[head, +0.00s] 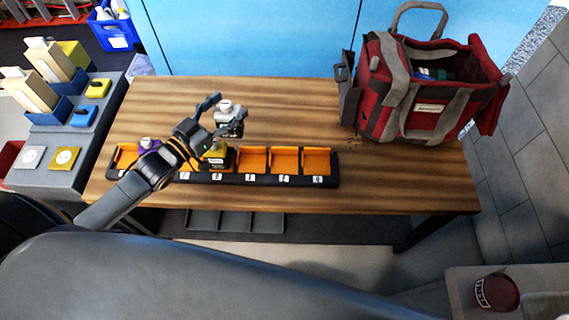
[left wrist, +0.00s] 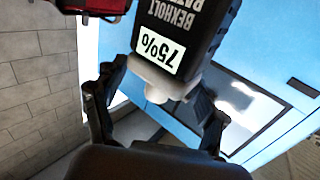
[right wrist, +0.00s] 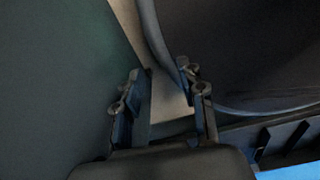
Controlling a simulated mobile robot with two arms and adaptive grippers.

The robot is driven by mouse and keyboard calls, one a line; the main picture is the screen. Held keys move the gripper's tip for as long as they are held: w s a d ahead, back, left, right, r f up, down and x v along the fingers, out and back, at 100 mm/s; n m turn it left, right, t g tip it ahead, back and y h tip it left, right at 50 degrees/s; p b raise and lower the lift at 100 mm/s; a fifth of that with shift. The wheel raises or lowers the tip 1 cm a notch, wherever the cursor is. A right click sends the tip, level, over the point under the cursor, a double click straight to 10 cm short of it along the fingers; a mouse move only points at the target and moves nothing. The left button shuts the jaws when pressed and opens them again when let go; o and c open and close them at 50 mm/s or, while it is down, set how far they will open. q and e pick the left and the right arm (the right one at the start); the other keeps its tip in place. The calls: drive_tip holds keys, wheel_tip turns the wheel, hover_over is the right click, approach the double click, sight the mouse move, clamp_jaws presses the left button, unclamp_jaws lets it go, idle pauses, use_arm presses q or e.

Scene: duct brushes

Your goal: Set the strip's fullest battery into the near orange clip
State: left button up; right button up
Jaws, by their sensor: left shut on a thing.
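My left gripper (head: 222,116) is shut on a battery (head: 231,122) with a pale cap and a dark body, held in the air above the table. In the left wrist view the battery (left wrist: 180,35) carries a label reading 75%, upside down, with the fingers at either side of its pale end. The black strip (head: 262,180) with orange bays (head: 284,160) lies below it. A yellow-topped battery (head: 216,156) sits in a middle bay, and a purple-topped one (head: 149,143) is partly behind my left arm. Which bay is the near orange clip is unclear. My right gripper (right wrist: 168,103) is open and empty.
A red and grey tool bag (head: 420,95) stands at the table's right. A grey side bench (head: 60,125) at left holds blue and yellow holders. The wooden table (head: 290,110) is clear behind the strip. A dark red cup (head: 495,292) stands lower right.

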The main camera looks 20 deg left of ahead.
use_arm(q)
drive_tip(key=shift+r, duration=0.1)
drive_tip(key=shift+w+d+f, duration=0.35)
drive_tip(key=shift+d+f, duration=1.75)
drive_tip(key=shift+d, duration=0.2)
drive_tip(key=shift+w+d+f, duration=0.3)
drive_tip(key=shift+d+f, duration=1.85)
drive_tip(key=shift+d, duration=0.2)
drive_tip(key=shift+w+d+f, duration=0.35)
drive_tip(key=shift+d+f, duration=1.75)
drive_tip(key=shift+d, duration=0.2)
drive_tip(key=o, duration=1.6)
drive_tip(key=shift+f, duration=0.2)
